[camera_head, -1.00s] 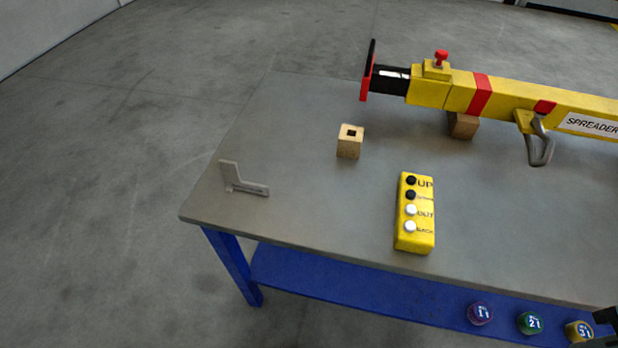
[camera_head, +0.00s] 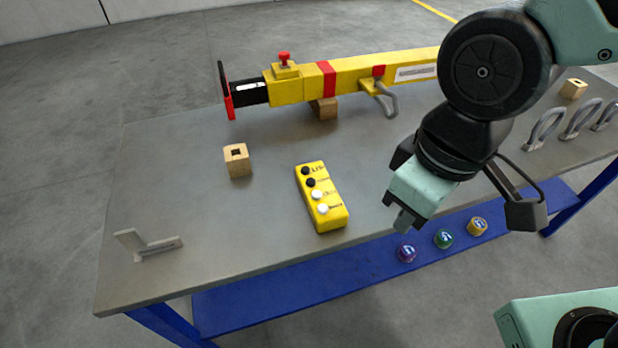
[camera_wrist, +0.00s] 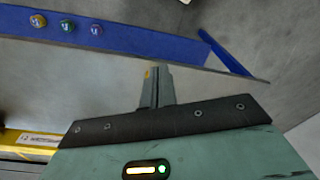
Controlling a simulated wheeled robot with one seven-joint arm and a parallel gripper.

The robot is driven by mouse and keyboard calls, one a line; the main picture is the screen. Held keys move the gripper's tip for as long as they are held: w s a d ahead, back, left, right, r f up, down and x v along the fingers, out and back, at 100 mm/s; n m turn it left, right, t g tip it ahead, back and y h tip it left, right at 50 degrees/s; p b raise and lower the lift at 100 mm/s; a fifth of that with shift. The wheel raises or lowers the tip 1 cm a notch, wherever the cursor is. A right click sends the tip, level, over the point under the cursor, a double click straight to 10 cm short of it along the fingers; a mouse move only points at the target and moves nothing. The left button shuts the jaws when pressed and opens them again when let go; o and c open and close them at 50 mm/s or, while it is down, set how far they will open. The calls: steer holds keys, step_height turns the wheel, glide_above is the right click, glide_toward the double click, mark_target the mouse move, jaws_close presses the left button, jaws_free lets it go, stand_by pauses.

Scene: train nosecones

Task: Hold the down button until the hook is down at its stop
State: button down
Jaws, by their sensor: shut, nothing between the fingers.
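The yellow button box (camera_head: 322,200) lies on the grey table, with two black buttons and two white ones in a row. The top black button is marked UP; the second black button (camera_head: 311,182), beside a label too small to read, appears to be the down button. My gripper (camera_head: 404,220) is shut and empty, to the right of the box near the table's front edge, apart from the buttons. Its closed fingers also show in the wrist view (camera_wrist: 155,85). A grey metal hook (camera_head: 385,103) hangs at the side of the yellow spreader beam.
The spreader beam (camera_head: 350,70) lies along the back on a wooden block (camera_head: 324,108). A holed wooden cube (camera_head: 237,160) and a grey L-shaped bracket (camera_head: 148,245) are left of the box. Grey shackles (camera_head: 582,120) stand at right. Colored pots (camera_head: 443,239) sit on the blue lower shelf.

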steer(key=w+a+n+t+y+p, duration=0.1)
steer(key=w+a+n+p, duration=0.2)
steer(key=w, duration=0.4)
steer(key=w+a+n+t+y+p, duration=0.1)
steer(key=w+a+n+t+p, duration=0.15)
steer(key=w, duration=0.35)
steer(key=n+y+p, duration=0.5)
steer(key=n, duration=0.2)
glide_above(311, 182)
steer(key=d, duration=0.1)
steer(key=shift+t, duration=0.45)
step_height(311, 182, down, 5)
steer(key=shift+f, duration=0.2)
step_height(311, 182, down, 7)
steer(key=b, duration=0.5)
steer(key=shift+f, duration=0.2)
steer(key=shift+f+b, duration=0.7)
steer(key=shift+f, duration=0.05)
steer(key=shift+f, duration=0.1)
steer(key=shift+f+b, duration=0.25)
steer(key=shift+b, duration=0.25)
